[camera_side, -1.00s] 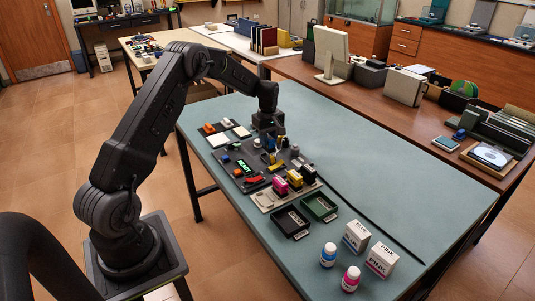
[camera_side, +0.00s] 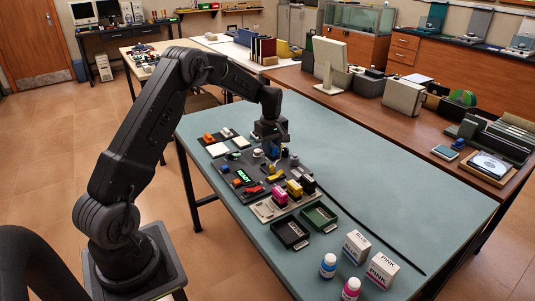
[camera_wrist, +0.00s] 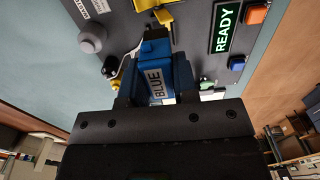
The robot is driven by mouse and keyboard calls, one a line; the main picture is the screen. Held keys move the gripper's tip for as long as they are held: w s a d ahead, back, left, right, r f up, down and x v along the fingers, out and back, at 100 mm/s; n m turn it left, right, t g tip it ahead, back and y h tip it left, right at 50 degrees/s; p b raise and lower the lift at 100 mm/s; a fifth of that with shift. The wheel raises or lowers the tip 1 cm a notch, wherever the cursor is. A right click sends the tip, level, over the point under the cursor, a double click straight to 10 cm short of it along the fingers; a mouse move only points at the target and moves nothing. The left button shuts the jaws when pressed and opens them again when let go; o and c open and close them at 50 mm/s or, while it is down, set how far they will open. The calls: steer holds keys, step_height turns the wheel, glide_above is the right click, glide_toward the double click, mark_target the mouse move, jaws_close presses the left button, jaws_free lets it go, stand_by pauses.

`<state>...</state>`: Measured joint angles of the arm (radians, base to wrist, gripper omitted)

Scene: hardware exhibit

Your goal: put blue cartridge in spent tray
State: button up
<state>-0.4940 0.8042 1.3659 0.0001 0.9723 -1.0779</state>
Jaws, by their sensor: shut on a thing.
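The blue cartridge (camera_wrist: 155,75), with a white label reading BLUE, is between my gripper's fingers in the wrist view. My gripper (camera_side: 273,153) is shut on it, over the far part of the dark device panel (camera_side: 236,184). The side view is too small to tell whether the cartridge still touches the device. A black tray (camera_side: 278,225) and a green tray (camera_side: 329,227) stand side by side in front of the cartridge rack (camera_side: 265,210). Their labels are too small to read, so I cannot tell which is the spent tray.
A lit READY sign (camera_wrist: 226,27) is on the panel. Two white boxes and two bottles (camera_side: 328,265) stand near the front edge. The mat's right side is mostly clear, crossed by a dark strip.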

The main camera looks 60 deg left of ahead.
steer(key=s+d, duration=0.5)
steer(key=d, duration=0.7)
steer(key=s+d, duration=0.5)
steer(key=d, duration=0.8)
steer(key=shift+a+f, duration=0.2)
steer(key=shift+f, duration=2.7)
steer(key=shift+f, duration=0.65)
steer(key=o, duration=0.9)
steer(key=shift+o, duration=0.4)
steer(key=o, duration=0.3)
step_height(320, 180, up, 8)
steer(key=shift+f, duration=0.25)
